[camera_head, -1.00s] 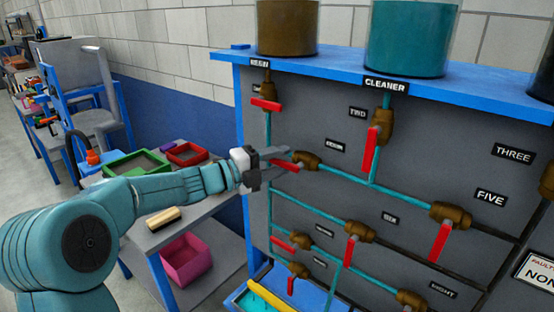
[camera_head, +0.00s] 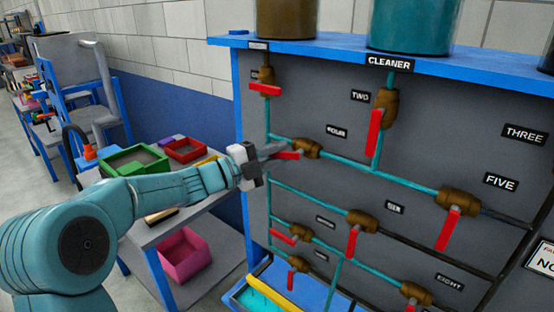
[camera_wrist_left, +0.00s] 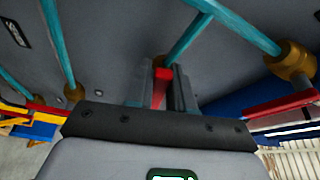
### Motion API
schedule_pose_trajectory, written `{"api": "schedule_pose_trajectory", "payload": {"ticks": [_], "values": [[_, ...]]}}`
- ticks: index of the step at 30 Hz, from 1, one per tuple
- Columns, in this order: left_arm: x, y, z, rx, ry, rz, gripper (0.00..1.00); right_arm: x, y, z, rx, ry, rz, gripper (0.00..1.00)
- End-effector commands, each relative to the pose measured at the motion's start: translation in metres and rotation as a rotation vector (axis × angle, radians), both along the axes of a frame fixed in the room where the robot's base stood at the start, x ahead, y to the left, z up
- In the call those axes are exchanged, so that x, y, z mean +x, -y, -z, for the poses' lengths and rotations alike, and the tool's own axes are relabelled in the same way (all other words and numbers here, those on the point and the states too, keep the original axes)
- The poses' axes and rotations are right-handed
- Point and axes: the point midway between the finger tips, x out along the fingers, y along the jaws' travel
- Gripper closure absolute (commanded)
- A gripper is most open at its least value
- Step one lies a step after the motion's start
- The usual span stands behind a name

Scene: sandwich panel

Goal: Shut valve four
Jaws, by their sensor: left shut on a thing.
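Valve four has a brass body (camera_head: 306,148) on a teal pipe, just below the label FOUR (camera_head: 337,131). Its red handle (camera_head: 290,156) points left from the body, roughly along the pipe. My left gripper (camera_head: 274,151) is at this handle and shut on it. In the left wrist view the red handle (camera_wrist_left: 161,88) stands between the two fingers of my left gripper (camera_wrist_left: 158,92), with the brass body partly hidden beyond it. The fingers hide part of the handle in the head view. My right gripper is not in view.
The grey panel (camera_head: 420,130) carries several other red-handled valves, including valve two (camera_head: 375,130) above right and valve five (camera_head: 447,228) to the right. Tanks stand on the blue shelf (camera_head: 340,62). A table with bins (camera_head: 135,160) stands left of the panel.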

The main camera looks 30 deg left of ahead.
Motion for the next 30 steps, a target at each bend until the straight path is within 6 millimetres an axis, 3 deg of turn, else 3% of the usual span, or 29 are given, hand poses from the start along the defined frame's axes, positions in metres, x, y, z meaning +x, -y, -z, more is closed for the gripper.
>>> {"api": "schedule_pose_trajectory", "payload": {"ticks": [1,9,30], "values": [[-0.001,0.003,0.012,-0.04,-0.005,0.008,1.0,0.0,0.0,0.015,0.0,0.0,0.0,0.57],[-0.001,0.009,0.025,-0.296,-0.026,0.008,1.0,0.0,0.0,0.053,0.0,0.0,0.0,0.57],[-0.003,0.033,0.044,-0.951,-0.078,0.004,1.0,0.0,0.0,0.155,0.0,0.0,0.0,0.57]]}}
